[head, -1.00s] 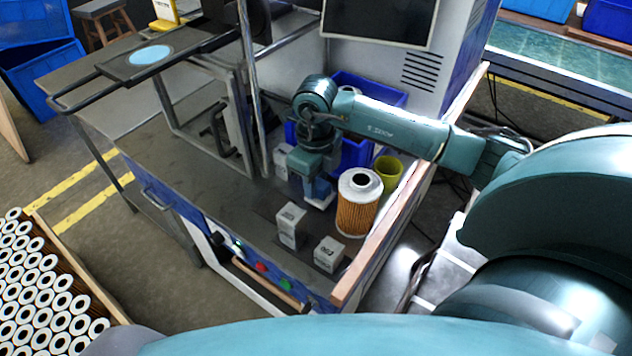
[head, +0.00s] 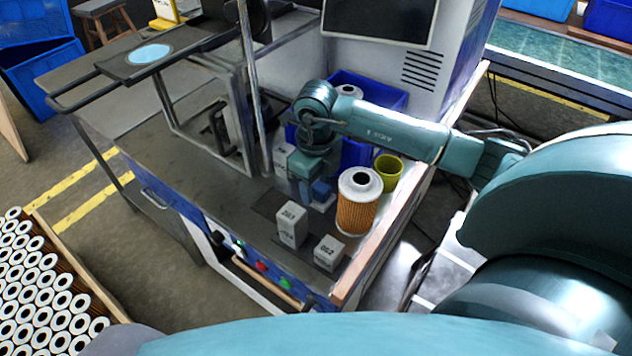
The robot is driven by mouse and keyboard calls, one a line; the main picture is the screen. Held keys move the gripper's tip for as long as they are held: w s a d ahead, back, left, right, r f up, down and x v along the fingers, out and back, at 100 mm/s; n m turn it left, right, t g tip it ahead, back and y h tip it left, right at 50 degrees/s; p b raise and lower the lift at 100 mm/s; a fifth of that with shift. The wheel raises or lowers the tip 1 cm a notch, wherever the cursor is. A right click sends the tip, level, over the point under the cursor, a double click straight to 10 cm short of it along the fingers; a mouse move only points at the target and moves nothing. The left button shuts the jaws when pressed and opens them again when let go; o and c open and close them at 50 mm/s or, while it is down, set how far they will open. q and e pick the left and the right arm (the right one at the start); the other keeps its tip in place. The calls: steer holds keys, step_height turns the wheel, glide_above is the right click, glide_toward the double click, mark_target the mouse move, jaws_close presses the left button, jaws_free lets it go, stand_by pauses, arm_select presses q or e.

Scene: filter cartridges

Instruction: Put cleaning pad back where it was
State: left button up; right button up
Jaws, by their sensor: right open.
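My right gripper (head: 318,190) points down over the workbench (head: 172,168), left of the orange pleated filter cartridge (head: 358,203), and its jaws are open. A small blue and white piece (head: 323,203) shows low down at the gripper, close to the bench top. It may be the cleaning pad, but it is partly hidden and too small to tell, and I cannot tell if it touches the fingers. A light blue round patch (head: 149,54) lies flat on a dark plate at the upper left. My left gripper is not in view.
White boxes (head: 292,225) and (head: 329,253) stand at the bench front; another box (head: 284,158) is behind the gripper. A yellow-green cup (head: 388,172) and a blue bin (head: 360,150) are close by. A metal frame stands left. The bench's left part is clear.

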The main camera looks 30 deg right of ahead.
mark_target(316, 184)
steer(key=shift+r, duration=0.45)
arm_select(q)
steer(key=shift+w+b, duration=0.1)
steer(key=shift+b, duration=0.45)
arm_select(e)
step_height(316, 184, up, 11)
steer(key=shift+r, duration=0.15)
